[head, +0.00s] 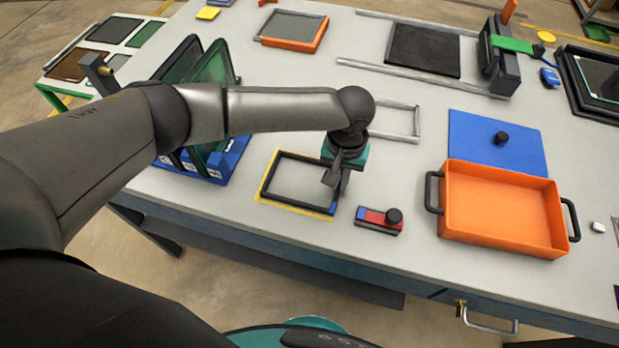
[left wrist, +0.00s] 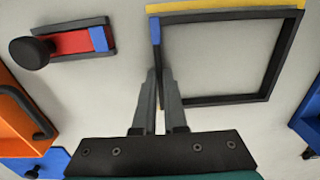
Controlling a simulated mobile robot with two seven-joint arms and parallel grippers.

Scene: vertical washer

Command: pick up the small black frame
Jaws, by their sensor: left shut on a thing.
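The small black frame (head: 299,205) lies flat on the table, inside a yellow outline (head: 262,191), with a blue piece at one corner. It also shows in the left wrist view (left wrist: 225,100), with the yellow strip along its top edge. My left gripper (head: 337,186) reaches down at the frame's right side bar. In the left wrist view its two fingers (left wrist: 159,80) are shut on that side bar, one on each side of it. The fingers hide part of the bar. My right gripper is not in view.
A red and blue block with a black knob (head: 380,219) lies just right of the frame. An orange tray (head: 500,207) with black handles stands further right, before a blue plate (head: 480,135). A blue rack (head: 222,172) with green panels stands left. A rail piece (head: 400,136) lies behind.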

